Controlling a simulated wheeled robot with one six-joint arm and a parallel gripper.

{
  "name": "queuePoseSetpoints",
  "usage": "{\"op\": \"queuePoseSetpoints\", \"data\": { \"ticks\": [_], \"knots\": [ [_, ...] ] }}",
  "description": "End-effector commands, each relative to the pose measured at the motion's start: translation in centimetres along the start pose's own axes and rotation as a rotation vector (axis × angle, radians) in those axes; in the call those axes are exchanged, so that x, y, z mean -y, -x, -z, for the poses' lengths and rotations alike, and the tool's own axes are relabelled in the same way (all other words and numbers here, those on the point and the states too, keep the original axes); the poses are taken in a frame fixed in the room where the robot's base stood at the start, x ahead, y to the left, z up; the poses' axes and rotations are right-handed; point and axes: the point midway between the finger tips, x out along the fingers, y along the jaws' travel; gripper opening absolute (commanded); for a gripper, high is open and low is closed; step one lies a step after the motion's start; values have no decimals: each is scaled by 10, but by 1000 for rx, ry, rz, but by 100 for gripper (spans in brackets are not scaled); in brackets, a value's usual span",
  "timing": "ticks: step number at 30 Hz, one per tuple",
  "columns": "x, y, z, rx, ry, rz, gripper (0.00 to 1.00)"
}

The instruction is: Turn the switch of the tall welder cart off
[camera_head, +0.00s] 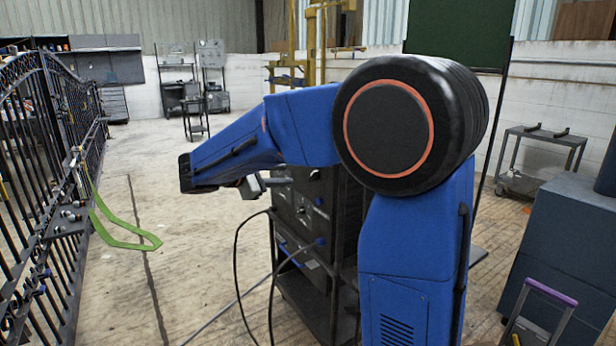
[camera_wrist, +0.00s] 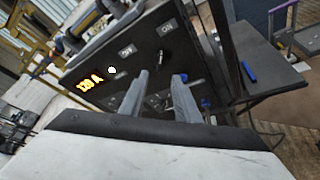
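The tall welder cart (camera_head: 318,215) is a dark cabinet on a cart, partly hidden behind my blue arm in the head view. Its front panel (camera_wrist: 145,40) fills the upper middle of the wrist view, tilted, with a lit orange "120 A" display (camera_wrist: 89,82). A small dark switch (camera_wrist: 162,57) with a pale lever sits on the panel among small labels I cannot read surely. My gripper (camera_wrist: 160,76) is open in front of the panel, its two grey fingers apart with nothing visibly between them. In the head view my gripper (camera_head: 252,187) is small beside the cart's front.
Black cables (camera_head: 240,260) hang from the cart to the floor. A black iron gate (camera_head: 40,170) with a green strap (camera_head: 125,240) stands at left. A blue-grey cabinet (camera_head: 560,255) stands at right. The floor between gate and cart is mostly clear.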

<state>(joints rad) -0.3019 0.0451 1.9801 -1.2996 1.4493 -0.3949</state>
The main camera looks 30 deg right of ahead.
Motion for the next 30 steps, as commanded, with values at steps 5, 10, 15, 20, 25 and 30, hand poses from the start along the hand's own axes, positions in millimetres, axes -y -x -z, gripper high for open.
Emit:
{"op": "queuePoseSetpoints", "data": {
  "ticks": [5,10,15,20,25,30],
  "knots": [
    [1,-32,0,2,0,2,29],
    [1,-60,0,1,1,3,29],
    [1,-88,0,1,-1,3,29],
    [1,-109,0,1,-1,2,29],
    [0,-121,0,-1,0,1,29],
    [0,-124,0,-1,0,0,29]
  ]
}}
